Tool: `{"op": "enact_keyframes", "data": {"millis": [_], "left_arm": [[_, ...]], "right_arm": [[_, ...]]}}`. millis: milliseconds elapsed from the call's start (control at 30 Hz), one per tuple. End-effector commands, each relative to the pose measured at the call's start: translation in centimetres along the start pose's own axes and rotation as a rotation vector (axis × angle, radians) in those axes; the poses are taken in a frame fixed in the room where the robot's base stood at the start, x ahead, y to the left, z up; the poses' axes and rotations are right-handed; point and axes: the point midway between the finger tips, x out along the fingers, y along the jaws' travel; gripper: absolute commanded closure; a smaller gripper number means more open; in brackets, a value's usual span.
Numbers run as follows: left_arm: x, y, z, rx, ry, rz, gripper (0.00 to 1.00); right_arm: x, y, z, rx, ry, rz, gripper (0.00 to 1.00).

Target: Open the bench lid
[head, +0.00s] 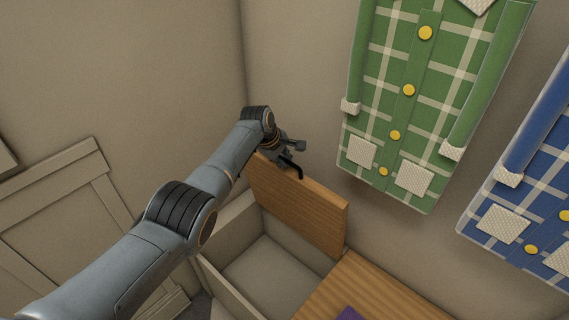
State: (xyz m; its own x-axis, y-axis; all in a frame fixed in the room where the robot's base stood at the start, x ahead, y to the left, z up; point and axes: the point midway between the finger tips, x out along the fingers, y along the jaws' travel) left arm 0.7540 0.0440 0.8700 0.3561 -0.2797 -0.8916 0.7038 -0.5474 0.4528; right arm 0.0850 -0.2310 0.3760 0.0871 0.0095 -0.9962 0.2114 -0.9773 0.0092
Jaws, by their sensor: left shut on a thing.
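The wooden bench lid (300,205) stands raised, close to upright, at the back of the bench. Below it the pale bench compartment (265,275) is open, and the part I see inside looks empty. My left gripper (291,168) is at the upper left edge of the lid and is shut on it. The exact contact of its fingers is small and partly hidden by my arm. My right gripper is not in view.
A fixed wooden bench top (375,290) continues to the right, with a purple item (350,313) at the bottom edge. A green plaid shirt (400,95) and a blue plaid shirt (530,190) hang on the wall above. A panelled wall section (75,215) is at left.

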Motion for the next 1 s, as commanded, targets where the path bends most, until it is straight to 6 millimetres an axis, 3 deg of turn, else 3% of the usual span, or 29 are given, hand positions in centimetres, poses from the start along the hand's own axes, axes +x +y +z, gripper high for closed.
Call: {"op": "enact_keyframes", "data": {"millis": [167, 200, 300, 700, 1000], "left_arm": [[-0.6, 0.7, -0.4, 0.002, 0.009, 0.015, 1.00], [-0.6, 0.7, -0.4, 0.003, 0.009, 0.016, 0.85], [-0.6, 0.7, -0.3, 0.003, 0.008, 0.015, 0.66], [-0.4, 0.3, -0.1, 0.001, 0.002, 0.006, 0.66], [-2.6, 0.2, -0.1, 0.002, 0.004, 0.008, 0.66]], "right_arm": [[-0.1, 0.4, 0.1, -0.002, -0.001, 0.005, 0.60], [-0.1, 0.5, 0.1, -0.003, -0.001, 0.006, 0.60], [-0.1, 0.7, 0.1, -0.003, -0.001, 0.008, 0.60], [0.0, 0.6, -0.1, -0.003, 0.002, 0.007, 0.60], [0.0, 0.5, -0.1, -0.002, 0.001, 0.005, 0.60]]}}
